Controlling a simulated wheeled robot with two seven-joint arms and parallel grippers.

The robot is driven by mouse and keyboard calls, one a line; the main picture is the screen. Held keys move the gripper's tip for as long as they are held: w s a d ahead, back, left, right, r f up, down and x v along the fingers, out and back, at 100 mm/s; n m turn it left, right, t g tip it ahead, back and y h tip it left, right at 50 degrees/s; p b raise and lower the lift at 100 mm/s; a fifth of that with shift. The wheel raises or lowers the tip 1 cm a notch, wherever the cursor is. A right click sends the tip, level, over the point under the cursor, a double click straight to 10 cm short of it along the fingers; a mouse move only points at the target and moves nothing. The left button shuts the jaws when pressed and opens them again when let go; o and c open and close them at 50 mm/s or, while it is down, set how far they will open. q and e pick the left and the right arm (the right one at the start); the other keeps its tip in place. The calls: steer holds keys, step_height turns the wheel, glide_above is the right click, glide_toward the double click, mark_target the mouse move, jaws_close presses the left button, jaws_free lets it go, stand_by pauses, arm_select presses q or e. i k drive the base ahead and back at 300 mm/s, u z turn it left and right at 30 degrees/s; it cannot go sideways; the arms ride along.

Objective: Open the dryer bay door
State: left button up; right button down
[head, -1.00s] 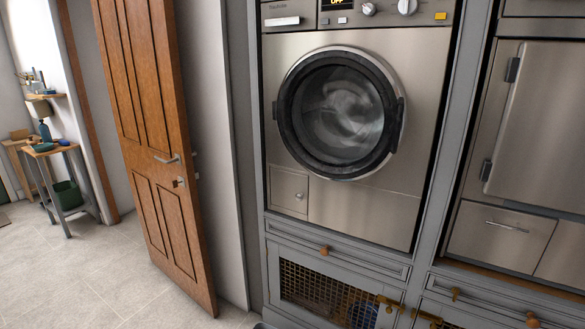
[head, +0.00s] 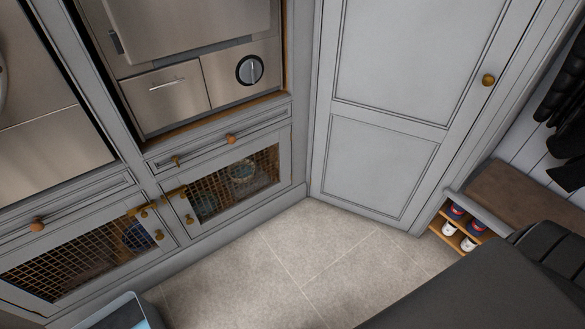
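Neither of my grippers is in view. No door is labelled as the dryer bay door, so I cannot tell which one it is. A tall grey panelled door (head: 390,95) with a round brass knob (head: 488,80) stands right of centre and looks shut. Two low mesh-fronted doors, the left one (head: 75,262) and the right one (head: 232,182), sit under the appliances and look shut. Brass fittings show near where they meet. A steel appliance (head: 195,25) with a drawer (head: 157,98) and a round dial (head: 250,69) is above; its top is cut off.
A grey bin (head: 100,312) with something blue inside stands at the bottom left. A brown bench seat (head: 515,196), a shoe rack with shoes (head: 449,229) and dark hanging coats (head: 565,130) are at the right. A large dark shape covers the lower right.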

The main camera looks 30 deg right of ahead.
mark_target(185, 211)
steer(key=z, duration=0.3)
steer(key=k, duration=0.5)
steer(key=z, duration=2)
steer(key=i, duration=1.05)
steer(key=u, duration=2)
